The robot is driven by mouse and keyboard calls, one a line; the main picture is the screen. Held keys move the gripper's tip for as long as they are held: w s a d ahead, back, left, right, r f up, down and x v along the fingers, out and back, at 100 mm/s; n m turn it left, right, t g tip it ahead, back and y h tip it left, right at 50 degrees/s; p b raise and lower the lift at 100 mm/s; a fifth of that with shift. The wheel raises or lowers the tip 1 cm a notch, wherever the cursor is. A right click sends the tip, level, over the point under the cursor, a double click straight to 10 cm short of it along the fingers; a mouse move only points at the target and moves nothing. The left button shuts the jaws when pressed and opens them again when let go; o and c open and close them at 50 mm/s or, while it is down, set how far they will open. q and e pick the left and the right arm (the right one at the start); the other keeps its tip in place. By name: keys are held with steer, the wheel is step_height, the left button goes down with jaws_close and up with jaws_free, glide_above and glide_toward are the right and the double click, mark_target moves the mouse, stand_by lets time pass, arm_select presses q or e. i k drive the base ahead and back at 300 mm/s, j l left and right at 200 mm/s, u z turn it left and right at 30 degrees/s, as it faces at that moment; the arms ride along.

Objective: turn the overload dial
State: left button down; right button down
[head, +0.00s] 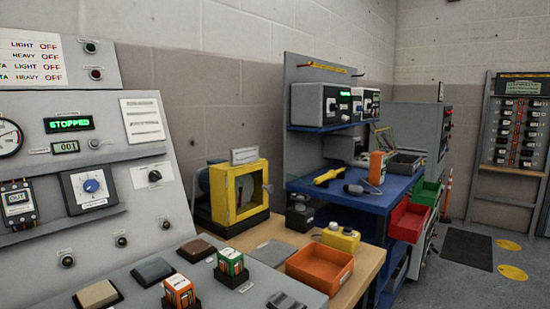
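A blue round dial (91,186) sits on a light scale plate inside a dark square frame, on the grey slanted panel (105,165) at the left. It looks like the overload dial, but its label is too small to read. A smaller black knob (154,176) on a white plate is to its right. A contactor-like block (18,203) with a small display is to its left. A green display (68,124) above reads STOPPED, and a counter (66,147) below it reads 001. Neither of my grippers is in view.
The grey desk below the panel holds orange (179,292) and green (231,268) blocks and several flat pads. A yellow-framed guard (240,190) and an orange tray (320,268) stand right of it. The space before the dial is clear.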

mark_target(91, 187)
steer(key=u, duration=0.9)
